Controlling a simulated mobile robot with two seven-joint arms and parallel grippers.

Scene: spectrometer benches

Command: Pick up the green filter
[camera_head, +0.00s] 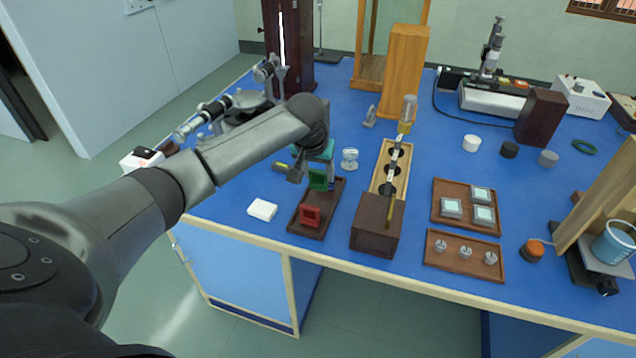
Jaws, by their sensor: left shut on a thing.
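The green filter (318,180) is a small upright green square piece at the far end of the dark brown tray (296,228). My left gripper (305,172) reaches over that end of the tray and is shut on the green filter, partly covering it. I cannot tell whether the filter still touches the tray. A red filter (311,216) stands at the near end of the same tray. My right gripper is not in view.
A white block (262,210) lies left of the tray. A round clear piece on a stand (350,158) is just right of the gripper. A wooden box with a long rod (375,224) stands to the right. Bare blue bench top (440,155) lies farther right.

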